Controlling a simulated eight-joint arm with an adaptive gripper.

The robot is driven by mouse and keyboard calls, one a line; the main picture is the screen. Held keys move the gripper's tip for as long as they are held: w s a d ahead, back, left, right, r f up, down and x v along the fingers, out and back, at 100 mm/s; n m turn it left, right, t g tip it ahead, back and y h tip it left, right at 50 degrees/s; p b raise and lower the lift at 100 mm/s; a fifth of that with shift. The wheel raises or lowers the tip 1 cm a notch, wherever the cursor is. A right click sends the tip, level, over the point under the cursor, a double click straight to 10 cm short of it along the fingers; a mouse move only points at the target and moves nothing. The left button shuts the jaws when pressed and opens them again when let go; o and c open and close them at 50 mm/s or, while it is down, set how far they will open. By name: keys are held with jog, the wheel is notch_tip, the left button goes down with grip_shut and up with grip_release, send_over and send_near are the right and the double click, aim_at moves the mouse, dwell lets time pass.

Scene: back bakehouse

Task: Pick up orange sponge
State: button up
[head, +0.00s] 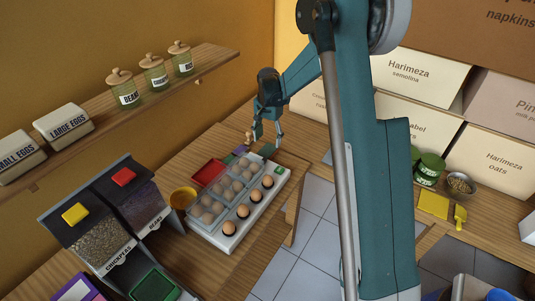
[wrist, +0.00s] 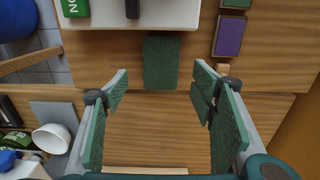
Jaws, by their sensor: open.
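I cannot make out an orange sponge for certain in either view. My gripper (head: 266,142) is open and empty, low over the far end of the wooden counter; in the wrist view its fingers (wrist: 160,73) stand wide apart over bare wood. A flat dark green pad (wrist: 162,62) lies beyond the fingertips, between them in the picture. A purple pad (wrist: 229,36) lies to its right; it also shows left of my gripper in the head view (head: 240,150). A small tan piece (wrist: 222,69) sits by the right finger, partly hidden; I cannot tell what it is.
A white egg tray (head: 226,240) holding several eggs is close to my gripper. A white cup (wrist: 52,138) stands at left in the wrist view.

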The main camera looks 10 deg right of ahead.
aim_at(268, 150)
jog(key=shift+f, duration=1.2)
jog(key=shift+a+f+b, duration=0.15)
jog(key=shift+f+b, duration=0.3)
jog(key=shift+f, duration=2.15)
jog(key=c, duration=0.8)
